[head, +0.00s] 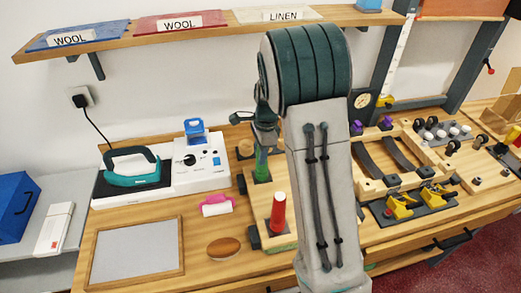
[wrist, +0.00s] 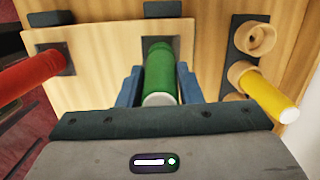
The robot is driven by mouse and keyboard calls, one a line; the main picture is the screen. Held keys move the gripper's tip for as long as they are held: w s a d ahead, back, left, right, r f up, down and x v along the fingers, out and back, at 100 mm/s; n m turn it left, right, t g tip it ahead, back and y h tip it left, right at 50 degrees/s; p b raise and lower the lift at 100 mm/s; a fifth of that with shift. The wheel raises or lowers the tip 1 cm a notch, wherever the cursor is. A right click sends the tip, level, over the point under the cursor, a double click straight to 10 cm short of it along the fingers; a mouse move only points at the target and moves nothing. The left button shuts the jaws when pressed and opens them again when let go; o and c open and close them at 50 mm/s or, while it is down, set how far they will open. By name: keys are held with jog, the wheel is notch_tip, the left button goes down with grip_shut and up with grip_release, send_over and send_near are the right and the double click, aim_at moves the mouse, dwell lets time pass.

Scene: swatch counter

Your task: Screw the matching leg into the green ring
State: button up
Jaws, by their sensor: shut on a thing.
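My gripper (wrist: 159,82) is shut on a green leg (wrist: 160,72), with one blue finger on each side of it. The far end of the green leg meets a dark square plate on a pale wooden block (wrist: 105,48); I cannot tell how deep it sits. In the head view my gripper (head: 264,140) is above the green leg (head: 262,166), which stands upright over a dark plate. No separate green ring can be made out. A red leg (head: 278,212) stands in another dark plate on the block; it also shows in the wrist view (wrist: 30,76).
A yellow leg (wrist: 270,98) sits in a wooden holder, beside an empty wooden cup (wrist: 260,38). An iron (head: 133,167), a pink roller (head: 217,206) and a brown oval (head: 224,248) are to the left. Yellow clamps (head: 400,207) are to the right.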

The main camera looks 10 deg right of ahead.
jog(key=m+p, duration=0.2)
jog(key=m, duration=0.2)
jog(key=shift+r, duration=0.2)
jog(key=shift+w+f+m+t+p, duration=0.1)
jog(key=shift+f+m+t+p, duration=0.1)
jog(key=shift+m, duration=0.4)
jog(key=shift+f+m+t+p, duration=0.1)
jog(key=shift+m+p, duration=0.1)
jog(key=shift+m, duration=0.4)
jog(key=shift+r, duration=0.1)
jog(key=o, duration=0.7)
jog(key=shift+o, duration=0.2)
